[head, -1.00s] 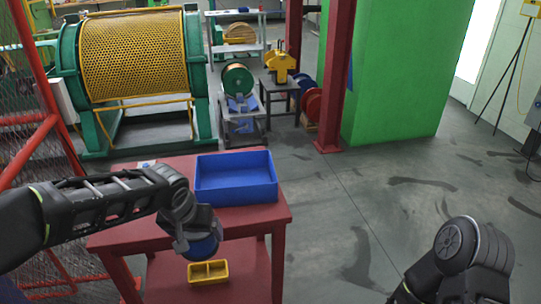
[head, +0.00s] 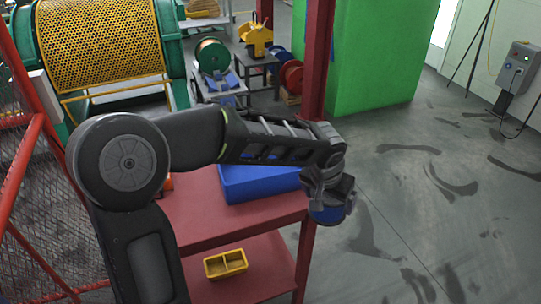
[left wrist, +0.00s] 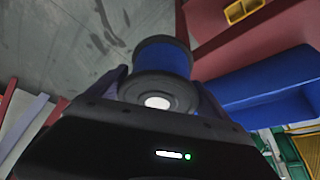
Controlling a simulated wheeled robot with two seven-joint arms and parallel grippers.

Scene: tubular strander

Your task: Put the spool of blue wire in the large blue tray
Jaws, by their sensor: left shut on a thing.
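The spool of blue wire (head: 328,214) hangs under my left gripper (head: 327,190), which is shut on it. In the left wrist view the spool (left wrist: 165,60) shows its blue winding and a dark flange between the fingers of my left gripper (left wrist: 160,85). The large blue tray (head: 262,182) sits on the red table. My left forearm hides much of the tray. The spool is just beyond the table's right edge in the head view, to the right of the tray. The tray also shows in the left wrist view (left wrist: 262,90). My right gripper is not in view.
The red table (head: 200,210) has a lower shelf with a small yellow divided bin (head: 226,264). A red post (head: 318,60) and a green block (head: 370,55) stand behind. Open grey floor lies to the right. A red mesh fence (head: 30,180) is at the left.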

